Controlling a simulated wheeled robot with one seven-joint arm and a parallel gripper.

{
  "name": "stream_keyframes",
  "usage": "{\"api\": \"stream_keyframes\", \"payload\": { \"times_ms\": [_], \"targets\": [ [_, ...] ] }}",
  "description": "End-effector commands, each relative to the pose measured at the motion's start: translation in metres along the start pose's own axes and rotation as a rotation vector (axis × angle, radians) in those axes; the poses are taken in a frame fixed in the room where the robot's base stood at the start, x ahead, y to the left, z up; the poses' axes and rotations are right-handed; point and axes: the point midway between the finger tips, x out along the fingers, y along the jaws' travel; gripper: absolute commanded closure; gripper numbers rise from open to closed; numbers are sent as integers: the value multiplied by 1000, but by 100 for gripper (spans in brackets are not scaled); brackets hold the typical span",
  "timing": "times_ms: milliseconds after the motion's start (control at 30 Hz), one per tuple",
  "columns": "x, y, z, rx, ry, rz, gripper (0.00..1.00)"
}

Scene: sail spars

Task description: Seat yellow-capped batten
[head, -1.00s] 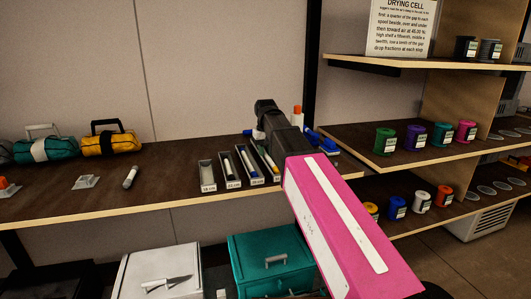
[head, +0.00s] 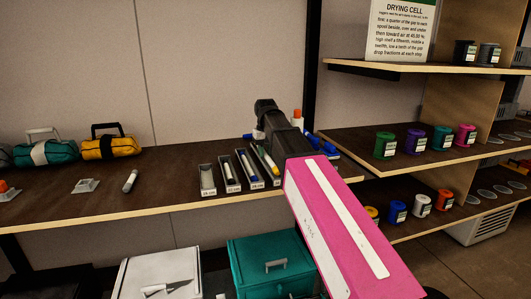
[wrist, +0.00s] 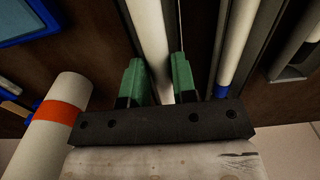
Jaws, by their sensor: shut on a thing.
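The yellow-capped batten is a thin white rod with a touch of yellow (head: 258,149), in or just over the rightmost narrow tray (head: 277,183) in the head view. In the wrist view my gripper (wrist: 159,84) has its green fingers closed on both sides of the white batten (wrist: 150,35). The batten runs away from me along dark tray walls. Its cap is out of the wrist view, and I cannot tell whether it rests on the tray floor. In the head view my dark wrist hides the fingers.
Several narrow trays stand side by side on the shelf; neighbouring ones hold battens, one blue-ended (wrist: 235,40). A white cylinder with an orange band (wrist: 58,113) stands close left of my gripper. Blue items lie behind my wrist. The shelf left of the trays has free room.

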Motion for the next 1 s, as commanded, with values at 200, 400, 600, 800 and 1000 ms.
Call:
{"api": "stream_keyframes", "payload": {
  "times_ms": [200, 400, 600, 800, 1000],
  "targets": [
    [0, 0, 0, 0, 0, 0, 100],
    [0, 0, 0, 0, 0, 0, 100],
    [5, 0, 0, 0, -1, 0, 100],
    [11, 0, 0, 0, -1, 0, 100],
    [17, 0, 0, 0, 0, 0, 100]
  ]
}}
